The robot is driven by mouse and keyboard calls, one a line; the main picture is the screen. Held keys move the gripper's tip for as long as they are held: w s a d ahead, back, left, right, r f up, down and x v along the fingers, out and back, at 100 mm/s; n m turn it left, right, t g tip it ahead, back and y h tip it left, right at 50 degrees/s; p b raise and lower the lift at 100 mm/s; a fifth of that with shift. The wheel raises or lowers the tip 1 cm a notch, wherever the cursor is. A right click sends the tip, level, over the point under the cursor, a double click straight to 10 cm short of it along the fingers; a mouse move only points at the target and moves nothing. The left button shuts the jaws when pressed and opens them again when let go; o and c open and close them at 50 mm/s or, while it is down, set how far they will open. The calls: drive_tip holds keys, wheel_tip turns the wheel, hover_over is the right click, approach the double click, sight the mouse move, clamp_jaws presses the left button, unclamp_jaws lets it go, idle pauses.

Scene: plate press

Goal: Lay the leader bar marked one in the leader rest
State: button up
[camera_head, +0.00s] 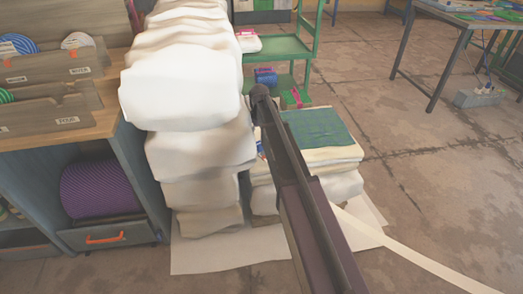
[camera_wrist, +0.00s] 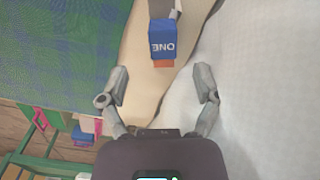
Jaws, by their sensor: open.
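In the wrist view, a blue block marked ONE (camera_wrist: 163,45) shows upside down at the top, with an orange end toward me and a grey part behind it. I take it for the end of the leader bar marked one; the rest of the bar is out of view. My gripper (camera_wrist: 162,82) is open, its two grey fingers spread, with nothing between them. The block lies ahead of the fingertips, about midway between them, and appears apart from them. In the head view my gripper is hidden behind my arm. I cannot identify the leader rest.
A tall stack of white bundles (camera_head: 200,100) stands left of my arm. A lower stack with a blue-green cloth (camera_head: 318,129) on top is right of it. A green cart (camera_head: 275,47) stands behind, a wooden cabinet (camera_head: 110,125) at left. The floor at right is mostly open.

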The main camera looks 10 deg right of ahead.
sight(259, 143)
drive_tip(key=shift+f, duration=0.1)
drive_tip(key=shift+a+f+b, duration=0.15)
drive_tip(key=shift+f+b, duration=2.4)
drive_tip(key=shift+b, duration=0.05)
clamp_jaws()
